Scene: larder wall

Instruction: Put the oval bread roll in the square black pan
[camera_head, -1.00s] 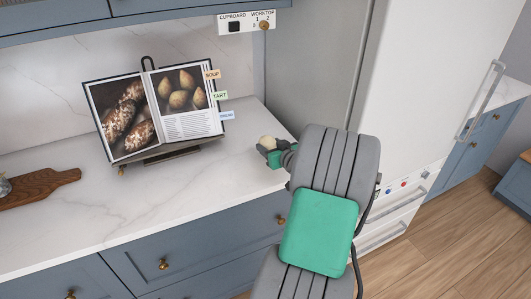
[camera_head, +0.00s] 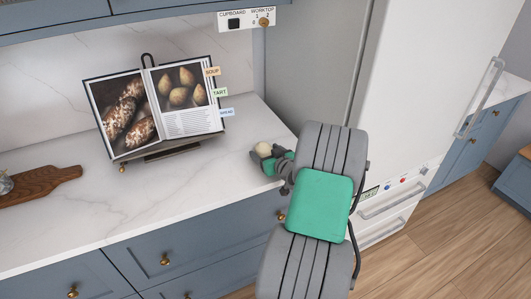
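My gripper (camera_head: 262,157) is over the right end of the white worktop, small in view and partly hidden by my own arm. No square black pan is in view.
An open cookbook (camera_head: 158,104) stands on a holder on the worktop (camera_head: 150,195). A wooden board (camera_head: 40,184) lies at the left with part of a glass-like object. A tall white fridge (camera_head: 425,85) stands right. The worktop's front middle is clear.

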